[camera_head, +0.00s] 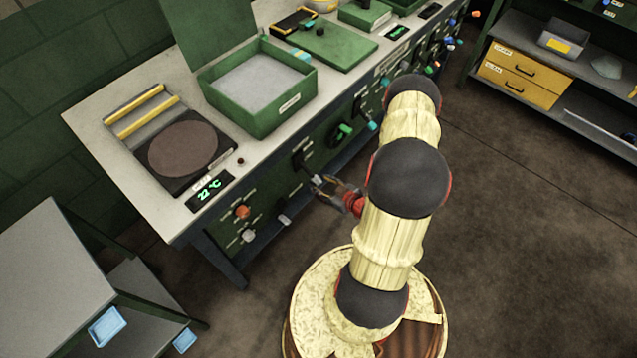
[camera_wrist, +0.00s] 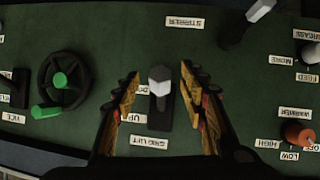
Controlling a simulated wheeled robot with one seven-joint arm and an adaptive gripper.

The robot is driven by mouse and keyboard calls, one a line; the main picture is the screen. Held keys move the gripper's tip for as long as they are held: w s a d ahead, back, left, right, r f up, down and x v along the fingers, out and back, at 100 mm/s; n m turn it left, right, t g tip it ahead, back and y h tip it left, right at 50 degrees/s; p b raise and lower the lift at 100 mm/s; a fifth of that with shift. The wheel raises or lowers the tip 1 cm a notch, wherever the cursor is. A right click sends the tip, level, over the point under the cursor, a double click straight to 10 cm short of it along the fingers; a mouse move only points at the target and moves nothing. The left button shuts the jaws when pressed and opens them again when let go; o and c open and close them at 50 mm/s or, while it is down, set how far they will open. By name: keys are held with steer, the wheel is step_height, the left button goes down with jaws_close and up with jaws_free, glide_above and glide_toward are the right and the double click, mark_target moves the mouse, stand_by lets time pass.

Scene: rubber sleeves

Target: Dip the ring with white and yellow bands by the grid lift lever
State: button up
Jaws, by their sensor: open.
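The grid lift lever (camera_wrist: 160,82) has a pale faceted knob and a dark base plate with "UP" and a partly hidden second label. In the head view its pale knob (camera_head: 317,180) is on the bench's green front panel. My gripper (camera_wrist: 159,74) is open, with one finger on each side of the knob and gaps showing on both sides. In the head view my gripper (camera_head: 328,187) is close to the panel. An open green box (camera_head: 262,117) with a pale grey inside stands on the bench above. I cannot make out a ring with white and yellow bands.
The stirrer lever (camera_wrist: 258,12), the orange warmer knob (camera_wrist: 297,133) and a wheel with green handles (camera_wrist: 62,82) flank the lever. A dark round plate (camera_head: 183,149) and yellow bars (camera_head: 140,118) are on the bench. The floor at right is clear.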

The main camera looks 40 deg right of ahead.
steer(key=v, duration=0.9)
steer(key=shift+s, duration=0.1)
stand_by(0.7)
